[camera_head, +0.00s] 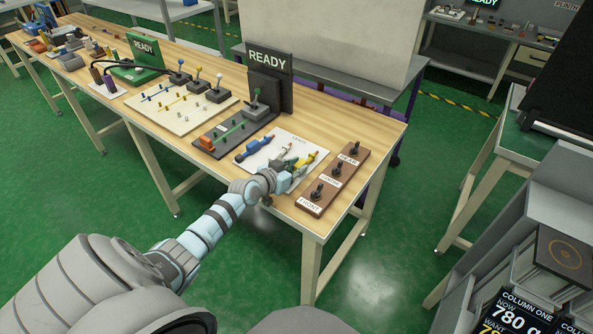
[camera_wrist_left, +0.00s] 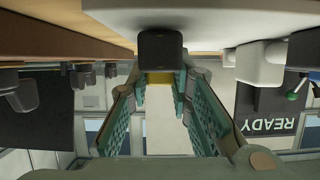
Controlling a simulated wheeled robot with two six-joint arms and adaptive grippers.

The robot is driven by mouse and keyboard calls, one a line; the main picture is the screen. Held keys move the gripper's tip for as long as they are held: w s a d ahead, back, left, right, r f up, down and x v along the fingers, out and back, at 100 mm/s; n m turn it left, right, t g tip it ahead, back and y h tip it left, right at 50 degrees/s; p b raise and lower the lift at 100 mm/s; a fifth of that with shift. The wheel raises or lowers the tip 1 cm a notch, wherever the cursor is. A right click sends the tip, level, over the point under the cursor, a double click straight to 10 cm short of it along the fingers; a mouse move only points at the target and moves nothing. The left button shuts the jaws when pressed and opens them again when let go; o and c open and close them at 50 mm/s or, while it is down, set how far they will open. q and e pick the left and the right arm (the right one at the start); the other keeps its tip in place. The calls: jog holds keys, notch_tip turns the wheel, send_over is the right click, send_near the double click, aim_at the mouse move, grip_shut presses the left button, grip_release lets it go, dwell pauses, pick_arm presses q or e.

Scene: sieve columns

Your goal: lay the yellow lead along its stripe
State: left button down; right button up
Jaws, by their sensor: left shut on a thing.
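The yellow lead (camera_head: 305,161) lies at the right part of a white board (camera_head: 311,146) marked as holding leads, near the table's front right corner. My left gripper (camera_head: 291,166) is at its near end and partly covers it. In the left wrist view my teal fingers (camera_wrist_left: 160,84) are shut on the lead; a yellow bit (camera_wrist_left: 159,77) and its dark end block (camera_wrist_left: 160,48) show between and beyond the fingertips. My right gripper is out of view.
A blue lead (camera_head: 253,147) and a white lead (camera_head: 283,151) lie beside the yellow one.

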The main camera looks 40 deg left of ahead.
pick_arm(q)
jog(key=shift+f, duration=0.2)
jog(key=c, duration=1.5)
grip_release()
jog(key=shift+o, duration=0.2)
